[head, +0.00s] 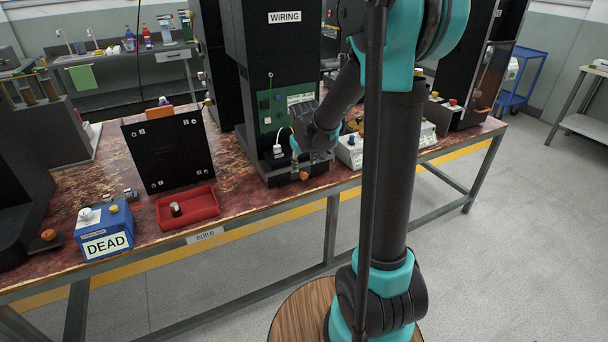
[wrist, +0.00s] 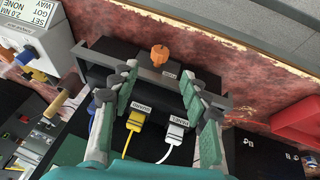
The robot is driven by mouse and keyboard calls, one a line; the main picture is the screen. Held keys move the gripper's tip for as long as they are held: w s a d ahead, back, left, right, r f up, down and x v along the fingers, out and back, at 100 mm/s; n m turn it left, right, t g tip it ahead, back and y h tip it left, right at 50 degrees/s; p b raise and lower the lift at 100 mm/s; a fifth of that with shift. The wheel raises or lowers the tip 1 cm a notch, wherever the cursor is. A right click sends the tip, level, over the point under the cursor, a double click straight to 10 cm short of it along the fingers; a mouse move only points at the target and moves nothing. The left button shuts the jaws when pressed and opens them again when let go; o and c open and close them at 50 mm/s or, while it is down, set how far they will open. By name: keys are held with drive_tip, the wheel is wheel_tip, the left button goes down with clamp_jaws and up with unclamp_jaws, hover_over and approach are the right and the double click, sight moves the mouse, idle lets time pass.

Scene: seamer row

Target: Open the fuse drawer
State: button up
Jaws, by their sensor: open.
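The fuse drawer is at the foot of the black tower marked WIRING (head: 284,60). Its orange knob (head: 304,175) shows at the tower's lower front edge in the head view. In the wrist view the orange knob (wrist: 159,55) stands out past the black front, near a small label (wrist: 170,75). My gripper (wrist: 155,72) is open and empty. Its two fingers straddle the line towards the knob, one on each side, with the knob beyond the tips. I see no contact. In the head view my gripper (head: 298,158) is just above the knob, partly hidden by my wrist.
A yellow plug (wrist: 136,121) and a white plug (wrist: 176,128) with cables are close below the fingers. A white box (head: 349,150) stands right of the tower. A red tray (head: 188,208), a black panel (head: 169,152) and a blue DEAD box (head: 104,230) are left.

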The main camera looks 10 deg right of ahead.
sight(304, 174)
drive_tip(key=shift+x, duration=4.25)
drive_tip(key=shift+c, duration=0.5)
clamp_jaws()
